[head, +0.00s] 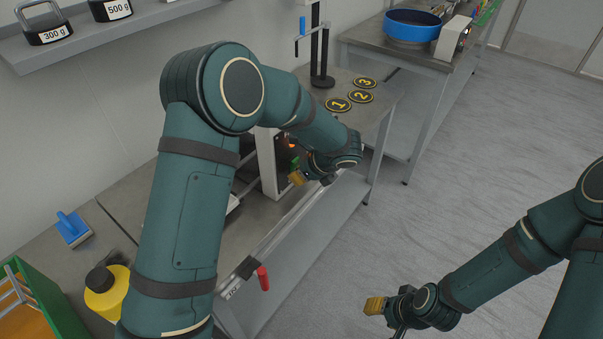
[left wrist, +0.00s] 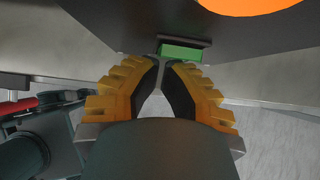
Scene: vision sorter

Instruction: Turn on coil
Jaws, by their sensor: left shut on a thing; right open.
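A box-like unit with a pale frame (head: 272,165) and a dark front stands on the bench, partly hidden by my left arm. A green switch (head: 296,160) and an orange round part show on it. In the left wrist view, the green switch (left wrist: 185,50) lies at my fingertips, below the orange round part (left wrist: 250,4). My left gripper (head: 296,178), with yellow fingers and dark pads, is closed at the switch; the exact contact is hard to see. My right gripper (head: 374,306) is open and empty above the floor. I cannot make out a coil.
The bench (head: 285,222) has a red handle (head: 263,278) at its front edge. Numbered discs (head: 338,104) lie beyond. Floor at right is clear.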

